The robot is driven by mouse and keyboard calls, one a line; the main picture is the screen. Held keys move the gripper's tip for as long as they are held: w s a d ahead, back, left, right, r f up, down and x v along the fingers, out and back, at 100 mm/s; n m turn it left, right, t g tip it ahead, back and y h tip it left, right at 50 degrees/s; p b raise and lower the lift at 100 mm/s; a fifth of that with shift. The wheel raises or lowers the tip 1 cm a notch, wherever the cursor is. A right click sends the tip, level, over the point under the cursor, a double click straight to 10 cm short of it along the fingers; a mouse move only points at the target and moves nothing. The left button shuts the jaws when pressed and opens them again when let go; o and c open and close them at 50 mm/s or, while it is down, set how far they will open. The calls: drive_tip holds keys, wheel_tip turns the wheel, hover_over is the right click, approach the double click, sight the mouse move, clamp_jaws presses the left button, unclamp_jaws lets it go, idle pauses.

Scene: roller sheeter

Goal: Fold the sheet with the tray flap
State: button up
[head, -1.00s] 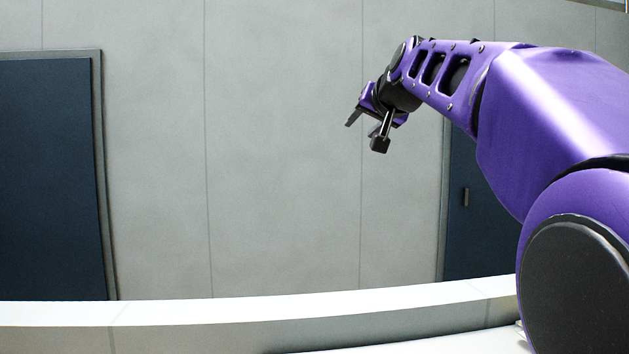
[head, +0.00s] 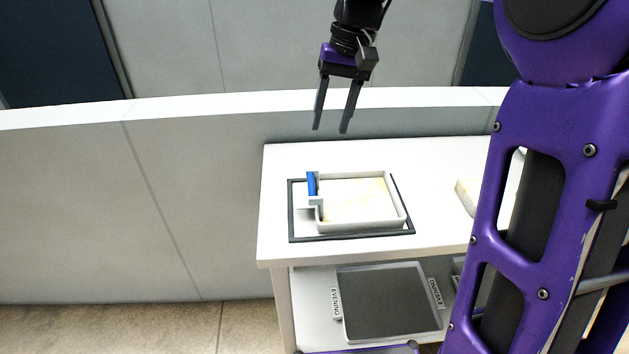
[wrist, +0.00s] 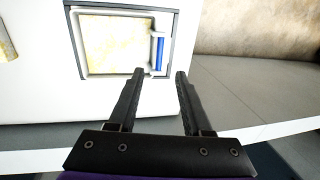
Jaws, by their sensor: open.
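A shallow white tray (head: 401,212) sits inside a dark rectangular frame (head: 352,236) on the white table. A pale yellowish, mottled sheet (head: 352,199) lies in it. A blue piece (head: 311,184), seemingly the flap or its handle, stands at the tray's left side. In the wrist view the tray (wrist: 78,42), sheet (wrist: 115,40) and blue piece (wrist: 159,54) show beyond the fingers. My gripper (head: 333,128) is open and empty, fingers pointing down, above and behind the tray. It also shows in the wrist view (wrist: 158,76), apart from the tray.
The white table (head: 440,165) has bare room around the frame. Another pale item (head: 465,196) lies at its right, partly hidden by my arm. A low wall (head: 190,200) runs behind the table.

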sight(313, 189)
drive_tip(key=a+f+b, duration=0.1)
drive_tip(key=f, duration=0.4)
drive_tip(key=a+f, duration=0.1)
drive_tip(key=f, duration=0.4)
drive_tip(key=a+f+b, duration=0.1)
drive_tip(key=f, duration=0.4)
drive_tip(key=shift+b, duration=0.3)
clamp_jaws()
idle(0.6)
